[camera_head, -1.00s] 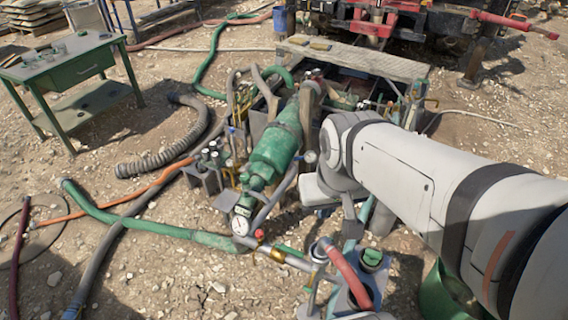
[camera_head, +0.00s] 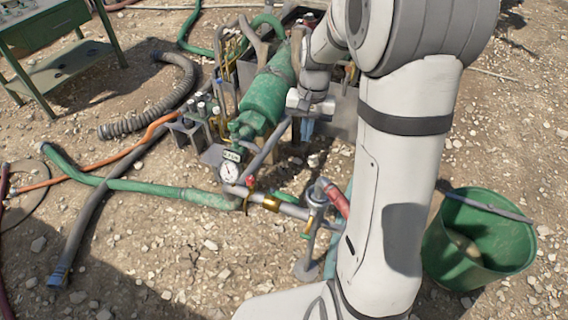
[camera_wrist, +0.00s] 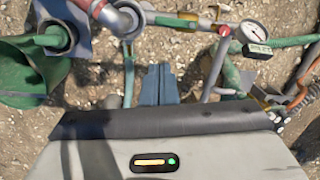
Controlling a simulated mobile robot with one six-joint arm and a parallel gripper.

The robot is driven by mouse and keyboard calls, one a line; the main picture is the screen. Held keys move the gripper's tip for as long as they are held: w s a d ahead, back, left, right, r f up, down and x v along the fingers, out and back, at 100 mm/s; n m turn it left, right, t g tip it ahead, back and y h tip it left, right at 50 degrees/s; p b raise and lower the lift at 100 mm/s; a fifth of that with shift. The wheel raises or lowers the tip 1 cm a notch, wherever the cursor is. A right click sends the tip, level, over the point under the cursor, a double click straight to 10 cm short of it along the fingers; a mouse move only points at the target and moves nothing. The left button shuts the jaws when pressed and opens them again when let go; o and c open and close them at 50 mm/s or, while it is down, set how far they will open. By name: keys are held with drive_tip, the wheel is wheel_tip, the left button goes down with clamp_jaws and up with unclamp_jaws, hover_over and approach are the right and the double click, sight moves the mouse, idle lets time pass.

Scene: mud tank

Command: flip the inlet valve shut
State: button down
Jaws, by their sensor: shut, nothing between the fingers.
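A steel inlet pipe (camera_head: 295,209) runs from the green hose past a round gauge (camera_head: 229,172). A small red handle (camera_head: 250,183) stands on it beside the gauge. Brass fittings (camera_head: 271,203) and a green lever (camera_head: 281,197) are further right. I cannot tell which handle belongs to the inlet valve. In the wrist view the gauge (camera_wrist: 254,32) and the red handle (camera_wrist: 224,30) are at upper right. My gripper (camera_wrist: 160,84) is shut and empty, with blue-grey fingers, apart from the pipe in the picture. In the head view its fingers (camera_head: 307,128) show below my wrist, right of the green pump body (camera_head: 267,95).
A green bucket (camera_head: 478,240) stands at right; my arm rises just left of it. A red hose (camera_head: 337,200) joins an upright fitting near the pipe. Green and grey hoses cross the gravel at left. A green table (camera_head: 52,35) is at upper left.

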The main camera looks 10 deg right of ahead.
drive_tip(key=m+g+b, duration=0.1)
drive_tip(key=m+b, duration=0.1)
drive_tip(key=b, duration=0.2)
hover_over(284, 196)
drive_tip(key=w+d, duration=0.7)
drive_tip(key=d, duration=0.1)
wheel_tip(284, 196, down, 15)
drive_tip(key=shift+s+a+f+y, duration=0.1)
drive_tip(key=shift+a+f+y, duration=0.1)
drive_tip(key=shift+y, duration=0.1)
drive_tip(key=s+a+f+b, duration=0.3)
drive_tip(key=s+f, duration=0.2)
drive_tip(key=f, duration=0.4)
drive_tip(key=shift+s+a+f, duration=0.15)
drive_tip(key=shift+a+f, duration=0.15)
drive_tip(key=shift+a, duration=0.05)
